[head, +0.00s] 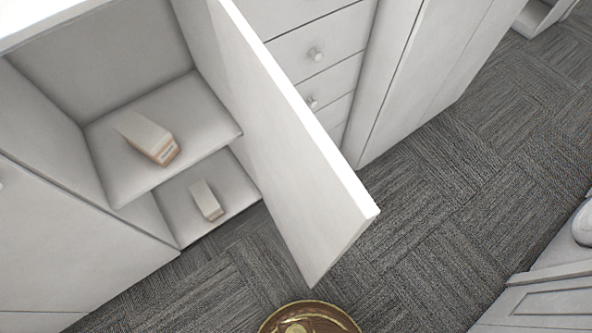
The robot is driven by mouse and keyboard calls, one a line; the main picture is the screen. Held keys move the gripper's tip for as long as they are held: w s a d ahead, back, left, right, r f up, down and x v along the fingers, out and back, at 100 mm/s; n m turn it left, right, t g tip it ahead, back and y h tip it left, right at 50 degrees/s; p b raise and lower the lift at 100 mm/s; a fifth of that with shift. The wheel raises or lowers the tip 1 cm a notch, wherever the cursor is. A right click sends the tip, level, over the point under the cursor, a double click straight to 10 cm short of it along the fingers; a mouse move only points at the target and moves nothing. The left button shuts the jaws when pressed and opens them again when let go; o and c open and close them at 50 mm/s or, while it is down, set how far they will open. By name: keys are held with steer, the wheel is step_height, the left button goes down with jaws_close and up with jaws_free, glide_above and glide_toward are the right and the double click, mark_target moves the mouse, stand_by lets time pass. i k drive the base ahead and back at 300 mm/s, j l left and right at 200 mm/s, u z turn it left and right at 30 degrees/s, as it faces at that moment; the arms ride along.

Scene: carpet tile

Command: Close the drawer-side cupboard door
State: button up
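The drawer-side cupboard door (283,150) is a white panel standing wide open. It juts out from the cupboard toward the bottom of the head view, between the open shelves and the drawers. Its free edge ends near the middle of the picture, above the carpet. The open cupboard (110,180) shows two shelf levels to the left of the door. A round gold-brown part shows at the bottom edge of the head view; I cannot tell what it is. My gripper is not in view.
A box-like item (150,137) lies on the upper shelf and a smaller one (206,200) on the lower. White drawers (320,50) with round knobs stand right of the door. Grey carpet (440,190) is clear to the right. White furniture (550,290) stands at the lower right.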

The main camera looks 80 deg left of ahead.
mark_target(319, 206)
steer(key=i+j+u, duration=0.15)
steer(key=i+u, duration=0.2)
steer(key=i, duration=0.2)
steer(key=i+u, duration=0.3)
steer(key=i, duration=0.25)
steer(key=i+u, duration=0.35)
steer(key=i, duration=0.2)
steer(key=u, duration=0.4)
steer(key=i+u, duration=0.1)
steer(key=u, duration=0.35)
steer(key=l+u, duration=0.1)
steer(key=u, duration=0.3)
steer(key=l+u, duration=0.1)
steer(key=u, duration=0.75)
steer(key=i+j+u, duration=0.1)
steer(key=u, duration=0.35)
steer(key=i+j+u, duration=0.1)
steer(key=u, duration=0.3)
steer(key=i+u, duration=0.15)
steer(key=u, duration=0.3)
steer(key=i+u, duration=0.1)
steer(key=u, duration=0.35)
steer(key=j+u, duration=0.3)
steer(key=j, duration=0.2)
steer(key=j+u, duration=0.35)
steer(key=j, duration=0.1)
